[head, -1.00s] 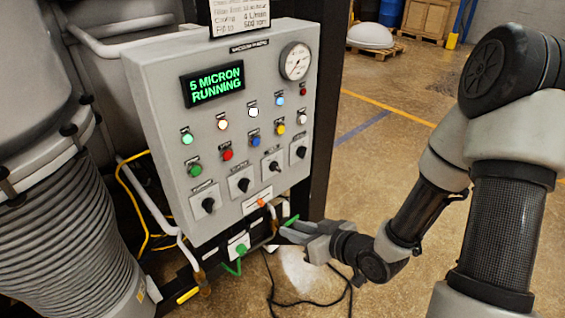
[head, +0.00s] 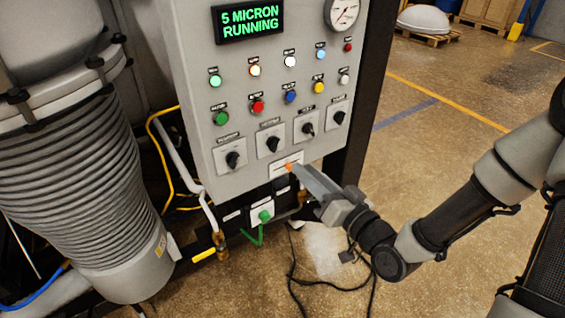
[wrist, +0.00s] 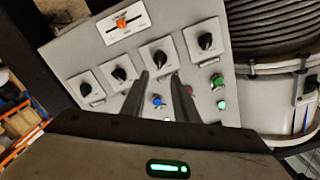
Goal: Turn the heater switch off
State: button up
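The grey control panel (head: 215,135) carries a row of black rotary knobs on square plates. From left to right in the head view they are the first knob (head: 234,160), second (head: 272,144), third (head: 307,129) and fourth (head: 339,117). Below them is an orange lever (head: 289,167) on a white plate, also in the wrist view (wrist: 122,24). The labels are too small to read, so I cannot tell which is the heater switch. My gripper (head: 300,172) is by the orange lever in the head view; contact is unclear. In the wrist view its fingers (wrist: 161,76) are apart and empty.
Colored lamps and buttons (head: 258,106) sit above the knobs. The display (head: 247,22) reads "5 MICRON RUNNING". A ribbed bellows (head: 80,180) stands left. A black cable (head: 293,265) lies on the floor.

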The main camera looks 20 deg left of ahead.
aim_at(278, 144)
jog(key=x, duration=1.1)
jog(key=shift+a, duration=0.1)
grip_shut()
